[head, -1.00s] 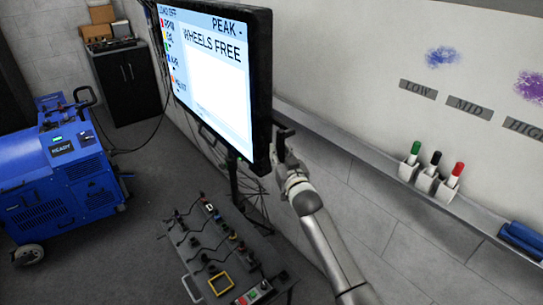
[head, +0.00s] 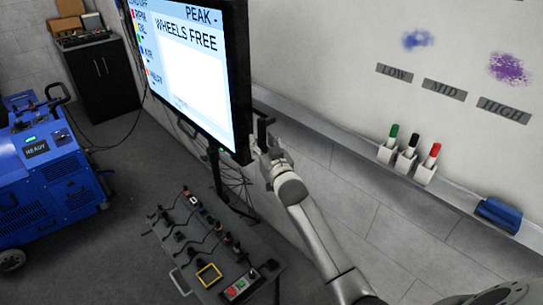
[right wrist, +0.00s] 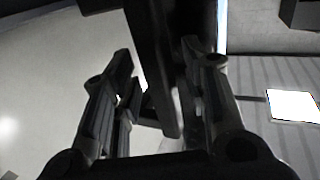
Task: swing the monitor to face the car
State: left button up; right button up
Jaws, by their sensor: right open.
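The monitor (head: 190,70) hangs on a stand at the upper middle of the head view. Its lit screen reads "WHEELS FREE" and faces left toward the open floor. My right gripper (head: 262,135) is at the monitor's right edge, near its lower corner. In the right wrist view the open fingers of my right gripper (right wrist: 165,85) stand on either side of the monitor's dark edge (right wrist: 160,60). I cannot tell whether a finger touches it. My left gripper is not in view. No car shows.
A bench of cables and switches (head: 240,258) stands below the monitor. A blue machine (head: 45,190) is at the left, a black cabinet (head: 95,80) behind it. A ledge with markers (head: 408,158) and a blue eraser (head: 498,214) runs along the right wall. Grey floor is clear between machine and bench.

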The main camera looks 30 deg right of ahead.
jog(key=s, duration=1.1)
jog(key=shift+a, duration=0.4)
jog(key=s+a+f+n+g+b, duration=0.1)
jog(key=s+f+g, duration=0.3)
jog(key=f, duration=1)
jog(key=s+a+f+g+y+b, duration=0.15)
jog(key=s+f, duration=0.35)
jog(key=f, duration=0.9)
jog(key=s+a+f+n+g+b, duration=0.1)
jog(key=s+a+f+g, duration=0.3)
jog(key=f, duration=1)
jog(key=s+f+g+b, duration=0.2)
jog(key=s+f+g, duration=0.2)
jog(key=s+f, duration=1.4)
jog(key=s+f+g, duration=0.1)
jog(key=s+f, duration=0.1)
jog(key=s, duration=0.8)
jog(key=s+f+n+g, duration=0.1)
jog(key=s+f+g, duration=0.1)
jog(key=s, duration=0.9)
jog(key=shift+s+d+f+n+b, duration=0.3)
jog(key=shift+f+b, duration=0.1)
jog(key=shift+f, duration=0.4)
jog(key=shift+g, duration=0.25)
